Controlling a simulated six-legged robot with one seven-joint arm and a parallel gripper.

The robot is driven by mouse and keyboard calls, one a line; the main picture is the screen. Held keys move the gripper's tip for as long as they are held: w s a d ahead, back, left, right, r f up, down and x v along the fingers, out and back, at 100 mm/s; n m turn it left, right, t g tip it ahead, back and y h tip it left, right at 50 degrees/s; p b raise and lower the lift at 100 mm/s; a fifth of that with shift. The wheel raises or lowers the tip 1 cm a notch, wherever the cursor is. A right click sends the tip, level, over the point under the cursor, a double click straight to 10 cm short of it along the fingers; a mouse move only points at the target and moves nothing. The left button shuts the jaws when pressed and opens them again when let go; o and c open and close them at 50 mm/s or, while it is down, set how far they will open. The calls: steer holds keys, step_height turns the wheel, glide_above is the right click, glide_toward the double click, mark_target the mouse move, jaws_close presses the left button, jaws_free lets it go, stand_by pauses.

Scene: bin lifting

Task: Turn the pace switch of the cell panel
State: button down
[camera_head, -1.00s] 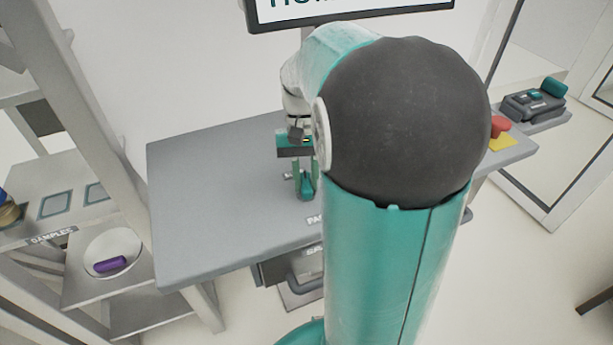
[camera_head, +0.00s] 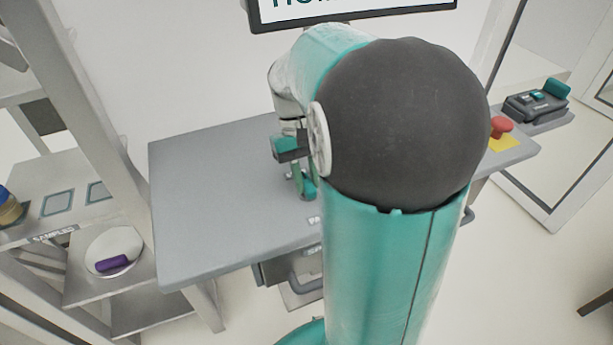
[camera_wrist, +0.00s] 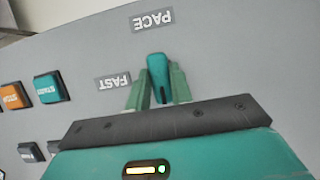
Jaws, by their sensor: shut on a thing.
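The pace switch (camera_wrist: 158,72) is a teal knob on the grey cell panel (camera_wrist: 240,60). In the wrist view it stands nearly upright in the picture, below an upside-down PACE label (camera_wrist: 152,20) and right of a FAST label (camera_wrist: 113,82). My gripper (camera_wrist: 157,84) has its two green fingers on either side of the knob and is shut on it. In the head view my gripper (camera_head: 303,188) is down at the grey panel top (camera_head: 205,195), left of my arm. My arm hides the panel's middle, and the knob cannot be made out there.
Orange (camera_wrist: 14,96) and teal START (camera_wrist: 50,88) buttons lie left of the switch. A red mushroom button (camera_head: 502,125) is at the panel's right. A shelf at left holds a plate with a purple object (camera_head: 115,263). A screen (camera_head: 350,15) hangs behind.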

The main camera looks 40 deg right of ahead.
mark_target(310, 186)
steer(key=c, duration=1.2)
jaws_free()
steer(key=shift+c, duration=0.2)
steer(key=shift+r, duration=0.1)
steer(key=shift+r, duration=0.35)
step_height(310, 186, up, 3)
steer(key=shift+f, duration=0.15)
steer(key=s+a+r, duration=0.3)
steer(key=s+r, duration=0.1)
steer(key=s, duration=0.2)
steer(key=s+a+r, duration=0.2)
steer(key=s+r, duration=0.3)
steer(key=s, duration=0.1)
steer(key=shift+s+a+r, duration=0.2)
steer(key=shift+s+a, duration=0.15)
steer(key=shift+a, duration=0.05)
